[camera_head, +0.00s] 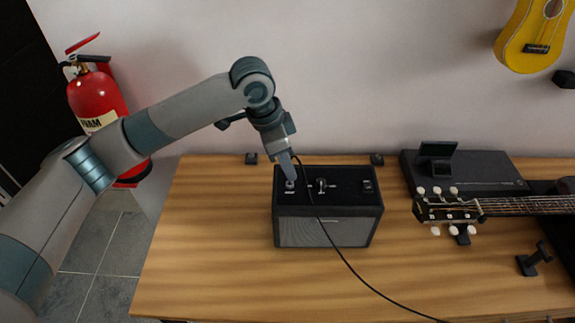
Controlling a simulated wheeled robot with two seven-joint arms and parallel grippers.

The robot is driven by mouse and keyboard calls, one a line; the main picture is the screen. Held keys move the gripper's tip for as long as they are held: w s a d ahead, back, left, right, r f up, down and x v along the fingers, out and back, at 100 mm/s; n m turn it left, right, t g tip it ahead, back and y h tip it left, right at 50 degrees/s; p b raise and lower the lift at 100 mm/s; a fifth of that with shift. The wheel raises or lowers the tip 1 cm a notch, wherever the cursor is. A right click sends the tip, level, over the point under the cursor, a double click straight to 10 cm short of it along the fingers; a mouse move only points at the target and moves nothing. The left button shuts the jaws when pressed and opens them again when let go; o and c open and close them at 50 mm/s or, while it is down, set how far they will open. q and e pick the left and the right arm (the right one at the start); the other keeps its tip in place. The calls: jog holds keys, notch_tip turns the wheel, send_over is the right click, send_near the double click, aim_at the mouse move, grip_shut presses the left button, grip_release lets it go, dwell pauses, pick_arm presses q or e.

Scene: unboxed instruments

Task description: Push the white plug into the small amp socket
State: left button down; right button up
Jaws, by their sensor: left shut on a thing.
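The small amp (325,231) is a black box with a grey front grille, standing upright on the wooden table. My left gripper (289,176) points down at the left end of the amp's top panel. It is shut on the white plug, which is mostly hidden by the fingers at this size. The socket sits under the fingertips at the top panel's left end, and I cannot tell how deep the plug is in it. A black cable (345,260) runs from the gripper over the amp's front and across the table. My right gripper is not in view.
A dark flat case (480,172) with a small raised screen lies right of the amp. A guitar headstock (450,208) reaches in from the right. Small black stands (533,258) are at the right. The table's left and front areas are clear. A red extinguisher (97,100) hangs at left.

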pick_arm(q)
jog(key=p, duration=0.3)
dwell(3.4)
jog(key=shift+s+f, duration=0.1)
jog(key=shift+f, duration=1.15)
dwell(1.0)
jog(key=c, duration=1.7)
grip_release()
jog(key=shift+o, duration=0.2)
jog(key=shift+r, duration=0.2)
jog(key=shift+a+r, duration=0.2)
jog(key=shift+r, duration=0.35)
jog(key=w+b+v, duration=0.1)
jog(key=b+v, duration=0.3)
jog(key=v, duration=1.1)
jog(key=shift+s+r, duration=0.4)
jog(key=shift+s, duration=0.05)
jog(key=shift+a, duration=0.1)
